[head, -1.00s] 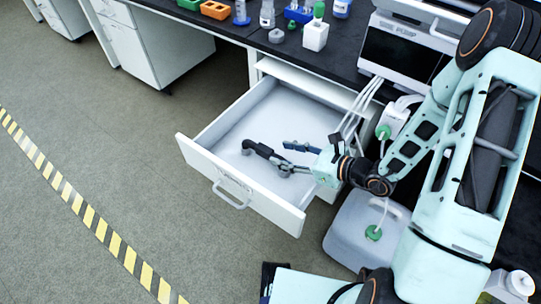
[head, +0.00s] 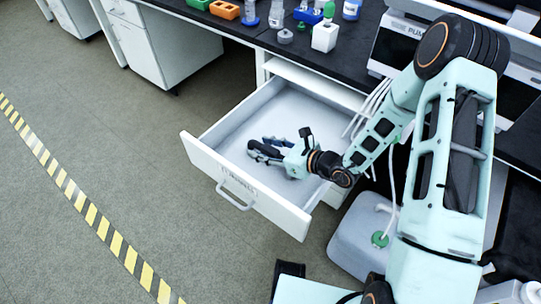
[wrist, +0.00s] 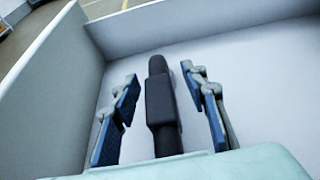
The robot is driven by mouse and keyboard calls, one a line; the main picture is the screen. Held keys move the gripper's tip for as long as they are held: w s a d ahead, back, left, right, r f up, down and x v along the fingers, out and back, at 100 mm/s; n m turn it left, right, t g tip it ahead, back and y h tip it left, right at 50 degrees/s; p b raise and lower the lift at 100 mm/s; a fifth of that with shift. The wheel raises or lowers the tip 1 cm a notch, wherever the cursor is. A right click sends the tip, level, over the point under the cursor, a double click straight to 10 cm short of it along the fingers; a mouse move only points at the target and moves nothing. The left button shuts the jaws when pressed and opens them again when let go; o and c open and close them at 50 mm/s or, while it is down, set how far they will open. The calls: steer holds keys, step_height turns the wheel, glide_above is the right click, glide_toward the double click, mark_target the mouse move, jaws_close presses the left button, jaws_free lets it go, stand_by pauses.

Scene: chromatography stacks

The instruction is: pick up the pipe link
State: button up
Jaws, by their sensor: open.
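The pipe link (wrist: 160,105) is a long dark grey piece with a thicker block along its middle. It lies in the open white drawer (head: 226,180). In the wrist view it runs lengthwise between the two blue-padded fingers of my gripper (wrist: 159,74), with a gap on each side. My gripper is open and low inside the drawer; in the head view its fingers (head: 264,148) partly hide the link. Its near end is hidden behind my gripper's body in the wrist view.
The drawer's walls enclose the link on all sides; the drawer floor around it is clear. Above is a black bench (head: 290,57) with an orange rack (head: 224,10) and a white bottle (head: 325,37). A white jug (head: 362,232) with a green cap stands on the floor.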

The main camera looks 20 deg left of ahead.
jaws_close()
stand_by(0.4)
